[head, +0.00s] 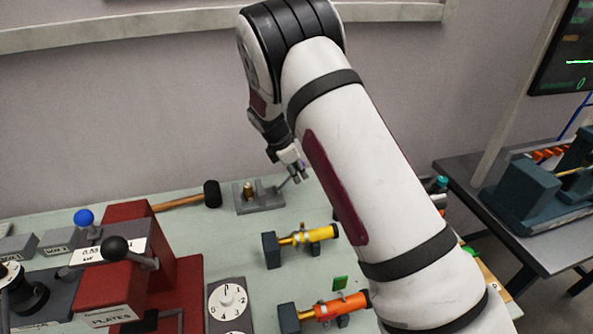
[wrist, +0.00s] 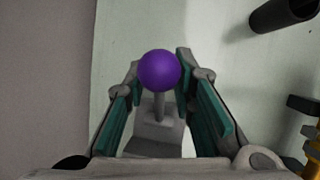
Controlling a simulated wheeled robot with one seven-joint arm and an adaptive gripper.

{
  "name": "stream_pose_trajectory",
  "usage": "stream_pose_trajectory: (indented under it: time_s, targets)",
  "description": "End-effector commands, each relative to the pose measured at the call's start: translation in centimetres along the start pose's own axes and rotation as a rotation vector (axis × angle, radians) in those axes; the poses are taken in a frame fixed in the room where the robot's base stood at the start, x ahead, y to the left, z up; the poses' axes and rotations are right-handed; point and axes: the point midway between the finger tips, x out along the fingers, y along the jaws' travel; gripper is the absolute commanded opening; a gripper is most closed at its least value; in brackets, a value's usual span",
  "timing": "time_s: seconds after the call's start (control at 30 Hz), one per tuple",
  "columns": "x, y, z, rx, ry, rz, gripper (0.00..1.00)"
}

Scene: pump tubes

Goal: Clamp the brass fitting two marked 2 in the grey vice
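The grey vice (head: 268,203) stands on the bench near the wall. A small upright brass piece (head: 248,190) sits between its jaws; I cannot read any mark on it, nor tell how tightly it is held. A lever rises from the vice's right side, with a purple ball knob (wrist: 159,70) at its end. My gripper (head: 300,171) is above the vice's right side. In the wrist view its fingertips (wrist: 160,75) lie on both sides of the knob, very close to it. Whether they press on it is not clear.
A black-headed mallet (head: 212,194) lies left of the vice. A yellow tube (head: 323,233) and an orange tube (head: 343,305) with brass ends rest in front. A red press (head: 185,290) with a black-knobbed lever stands at left, near a numbered dial (head: 228,298).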

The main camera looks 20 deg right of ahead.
Motion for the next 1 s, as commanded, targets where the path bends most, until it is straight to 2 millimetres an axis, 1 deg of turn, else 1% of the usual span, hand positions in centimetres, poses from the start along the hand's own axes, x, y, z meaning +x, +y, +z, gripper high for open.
stream_pose_trajectory:
  time_s: [0.27,0.47,0.67,1.0]
  targets:
    - [-0.1,0.1,-0.1,-0.002,-0.003,0.003,0.0]
    - [-0.5,0.3,-0.4,-0.013,-0.049,0.0,0.0]
    - [-1.4,0.6,-1.2,-0.036,-0.165,-0.007,0.0]
    - [-3.0,1.2,-2.8,-0.08,-0.421,-0.028,0.0]
